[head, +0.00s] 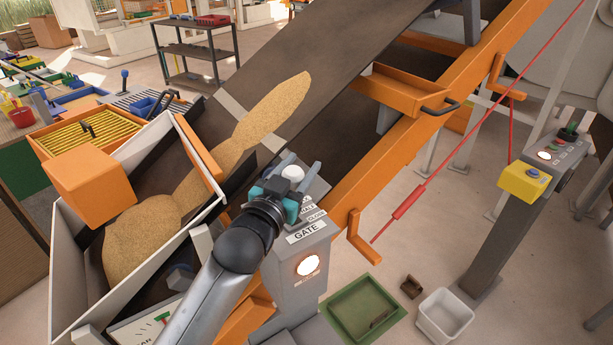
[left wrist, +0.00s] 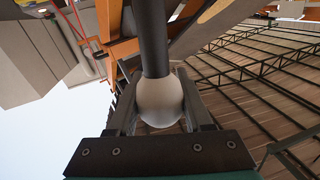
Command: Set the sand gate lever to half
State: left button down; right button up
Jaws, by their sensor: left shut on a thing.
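The sand gate lever has a white ball knob (head: 292,173) at its top. In the left wrist view the knob (left wrist: 160,103) sits between the two fingers, with the dark lever rod (left wrist: 153,40) running away from it. My left gripper (head: 294,178) is shut on this knob, above the grey gate box (head: 304,258). The box has a GATE plate (head: 306,231) and small position labels reading HALF and CLOSE. My gripper hides most of the lever and part of the label area, so its exact setting cannot be told. My right gripper is not in view.
Sand (head: 140,240) lies in the white-walled hopper (head: 72,308) and in a strip up the dark belt (head: 350,60). A lit round button (head: 308,265) is on the gate box front. A green tray (head: 365,308) and a white bin (head: 442,315) stand on the floor at right.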

pick_arm(q)
jog(key=shift+w+a+f, duration=0.4)
jog(key=shift+w+a, duration=0.25)
jog(key=shift+w, duration=0.15)
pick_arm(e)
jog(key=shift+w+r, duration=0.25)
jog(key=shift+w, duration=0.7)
pick_arm(q)
jog(key=c, duration=0.8)
grip_release()
jog(key=o, duration=0.5)
jog(key=shift+r, duration=0.15)
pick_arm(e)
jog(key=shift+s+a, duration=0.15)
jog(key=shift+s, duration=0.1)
pick_arm(q)
jog(key=shift+s, duration=0.1)
jog(key=b+v, duration=0.1)
jog(key=v, duration=1.4)
jog(key=shift+b, duration=0.35)
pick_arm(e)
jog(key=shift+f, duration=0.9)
